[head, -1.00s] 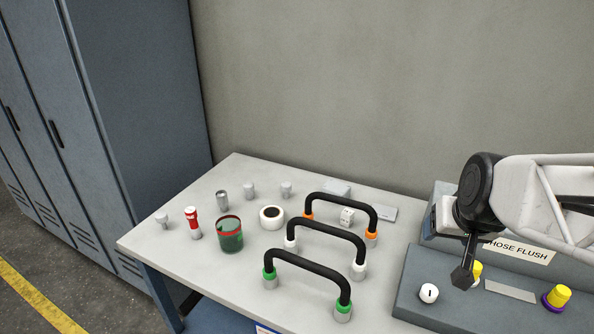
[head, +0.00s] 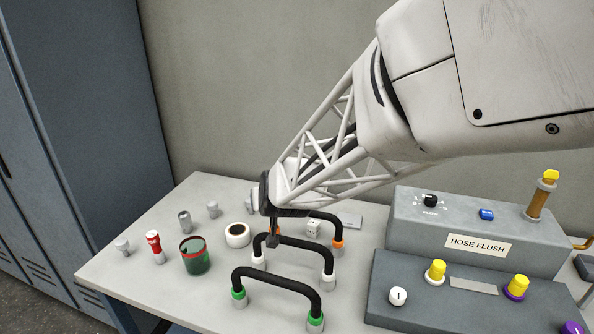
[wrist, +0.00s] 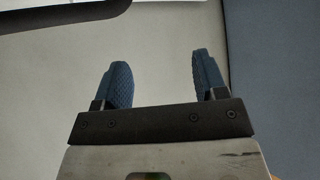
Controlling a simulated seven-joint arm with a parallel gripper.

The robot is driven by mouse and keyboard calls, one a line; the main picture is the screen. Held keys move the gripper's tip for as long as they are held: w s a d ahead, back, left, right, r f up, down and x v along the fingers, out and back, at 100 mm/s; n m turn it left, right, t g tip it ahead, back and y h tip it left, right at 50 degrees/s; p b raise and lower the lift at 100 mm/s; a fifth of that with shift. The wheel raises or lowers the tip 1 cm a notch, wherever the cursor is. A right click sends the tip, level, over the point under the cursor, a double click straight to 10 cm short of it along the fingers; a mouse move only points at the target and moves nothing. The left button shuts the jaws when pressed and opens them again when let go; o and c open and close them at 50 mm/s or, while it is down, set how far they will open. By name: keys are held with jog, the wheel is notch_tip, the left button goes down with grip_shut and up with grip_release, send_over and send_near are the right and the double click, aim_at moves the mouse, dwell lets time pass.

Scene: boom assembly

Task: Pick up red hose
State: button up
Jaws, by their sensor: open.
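Three black arched hoses stand on the table in the head view: one with green collars (head: 275,273) in front, one with white collars (head: 305,243) in the middle, one with orange collars (head: 328,218) at the back. No hose with plainly red collars shows; the orange one is nearest to red. My gripper (head: 273,238) is above the hoses' left ends in the head view, overlapping the left part of the orange-collared and white-collared hoses; contact cannot be told. In the wrist view its two blue fingers (wrist: 160,62) are apart with nothing between them.
A red-and-grey cylinder (head: 154,247), a green cup with a red rim (head: 196,258), a white roll (head: 237,236) and several grey fittings share the table (head: 120,275). A hose flush panel (head: 440,285) with knobs stands to the right. Lockers (head: 90,130) stand at the left.

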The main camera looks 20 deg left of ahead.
jog(key=s+a+f+n+y, duration=0.1)
jog(key=s+a+f, duration=0.1)
jog(key=a, duration=0.5)
jog(key=s+a+f+n+y, duration=0.1)
jog(key=s+a+f, duration=0.2)
jog(key=a, duration=0.4)
jog(key=n+y, duration=0.1)
jog(key=y, duration=0.1)
send_near(152, 234)
jog(key=shift+t, duration=0.3)
jog(key=x, duration=0.4)
jog(key=shift+s+a+f, duration=0.2)
jog(key=shift+a+f, duration=0.05)
jog(key=shift+w, duration=0.1)
jog(key=shift+x, duration=1.3)
jog(key=shift+f+x, duration=0.15)
jog(key=shift+x, duration=1.15)
jog(key=shift+f+x, duration=0.1)
jog(key=shift+x, duration=1.15)
jog(key=shift+d, duration=0.1)
grip_shut()
